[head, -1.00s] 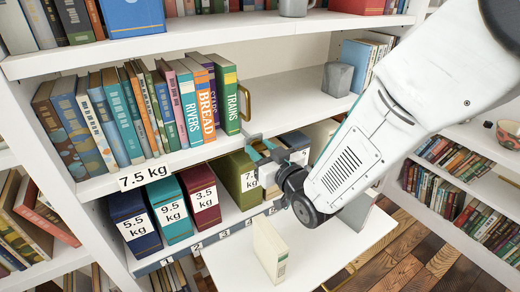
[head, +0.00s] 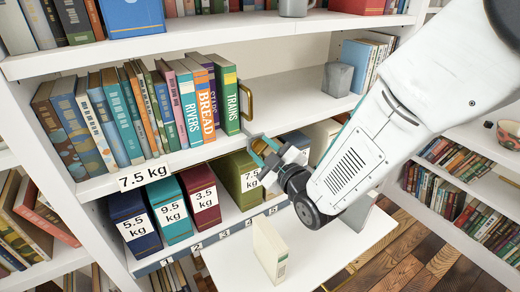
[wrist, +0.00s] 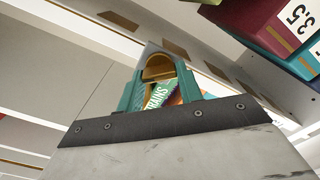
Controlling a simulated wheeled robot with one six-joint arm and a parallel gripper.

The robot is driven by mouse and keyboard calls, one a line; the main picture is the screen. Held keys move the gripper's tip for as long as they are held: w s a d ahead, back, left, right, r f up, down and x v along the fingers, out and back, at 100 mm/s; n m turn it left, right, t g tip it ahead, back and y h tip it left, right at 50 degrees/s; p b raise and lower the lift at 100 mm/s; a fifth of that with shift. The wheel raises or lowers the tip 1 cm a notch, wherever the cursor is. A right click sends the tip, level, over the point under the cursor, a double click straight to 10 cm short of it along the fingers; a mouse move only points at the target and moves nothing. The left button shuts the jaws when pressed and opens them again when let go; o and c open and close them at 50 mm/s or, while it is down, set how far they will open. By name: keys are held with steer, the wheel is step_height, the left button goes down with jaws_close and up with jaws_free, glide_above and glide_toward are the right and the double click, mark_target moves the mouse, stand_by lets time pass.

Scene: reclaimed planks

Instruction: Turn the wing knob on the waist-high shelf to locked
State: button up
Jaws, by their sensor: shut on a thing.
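My gripper (head: 267,149) is at the front edge of the waist-high shelf (head: 190,160), just right of and below the green TRAINS book. In the wrist view its teal fingers (wrist: 160,86) are closed on the two sides of a rounded brass-coloured piece, which I take to be the wing knob (wrist: 158,66). In the head view only a small brass bit of the knob (head: 272,143) shows between the fingers. Most of the knob is hidden, and I cannot tell whether it points to locked.
A brass handle (head: 248,104) stands beside the TRAINS book (head: 229,100). A grey block (head: 338,79) stands farther right on that shelf. Weight-labelled boxes, including a red one (head: 201,198), sit below. A cream book (head: 269,248) stands on a white surface (head: 315,250) under my arm.

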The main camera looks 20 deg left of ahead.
steer(key=n, duration=0.5)
steer(key=shift+s+f, duration=0.15)
steer(key=shift+f, duration=0.1)
steer(key=shift+f+n, duration=0.1)
steer(key=shift+n, duration=2.3)
steer(key=o, duration=1)
steer(key=v, duration=0.7)
steer(key=shift+s+d, duration=0.2)
steer(key=shift+d, duration=0.15)
